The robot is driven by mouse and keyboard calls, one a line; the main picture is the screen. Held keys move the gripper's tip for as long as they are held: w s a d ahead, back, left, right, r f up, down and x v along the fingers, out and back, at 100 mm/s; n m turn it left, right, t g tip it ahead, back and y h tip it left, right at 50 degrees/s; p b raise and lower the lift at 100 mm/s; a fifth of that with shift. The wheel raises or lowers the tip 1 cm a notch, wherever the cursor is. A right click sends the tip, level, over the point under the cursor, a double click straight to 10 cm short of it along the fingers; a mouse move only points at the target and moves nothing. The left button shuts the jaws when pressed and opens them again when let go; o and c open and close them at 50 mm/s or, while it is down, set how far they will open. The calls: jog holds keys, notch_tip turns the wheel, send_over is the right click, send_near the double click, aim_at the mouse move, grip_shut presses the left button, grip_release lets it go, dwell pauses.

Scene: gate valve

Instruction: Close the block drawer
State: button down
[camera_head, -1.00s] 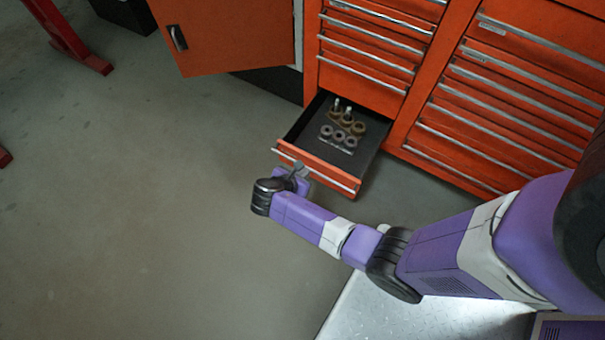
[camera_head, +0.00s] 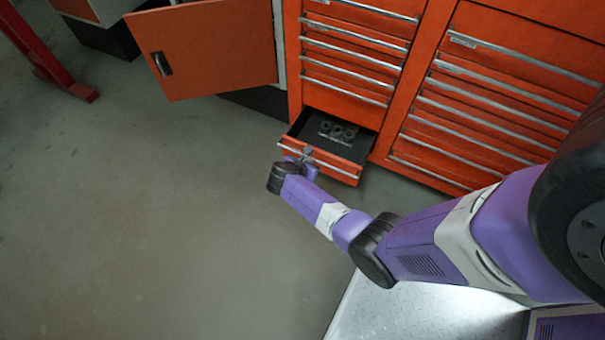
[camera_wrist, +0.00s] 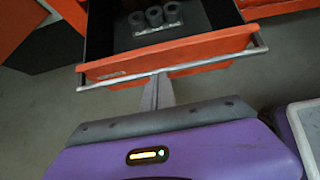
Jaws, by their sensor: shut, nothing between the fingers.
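The block drawer (camera_head: 330,157) is the bottom drawer of the left column in the orange cabinet. It is partly open, with an orange front, a metal handle bar and a dark inside. Several dark ring-shaped blocks (camera_head: 338,130) stand in it; they also show in the wrist view (camera_wrist: 153,18). My gripper (camera_head: 306,153) is at the drawer's front, left of its middle. In the wrist view my gripper (camera_wrist: 160,82) is shut and empty, its tips at the handle bar (camera_wrist: 205,65). Whether the tips press on the bar or the front panel I cannot tell.
An orange cabinet door (camera_head: 208,50) stands open at the upper left. Shut drawers (camera_head: 480,110) fill the right column. A red stand (camera_head: 45,50) is at the far left. The grey floor (camera_head: 170,220) left of the drawer is clear.

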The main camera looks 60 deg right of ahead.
jog(key=d+b, duration=0.3)
jog(key=d, duration=1.5)
jog(key=shift+w+d, duration=0.15)
jog(key=shift+w, duration=0.15)
jog(key=shift+d+r+b, duration=0.15)
jog(key=shift+b, duration=0.15)
jog(key=a+r+p, duration=0.2)
jog(key=a, duration=0.2)
jog(key=a+r+p, duration=0.2)
jog(key=a+p, duration=0.1)
jog(key=a+r+p, duration=0.2)
jog(key=a, duration=0.2)
jog(key=shift+s+a+r+p, duration=0.2)
jog(key=shift+a+r+p, duration=0.15)
jog(key=shift+p, duration=0.05)
jog(key=shift+a, duration=0.1)
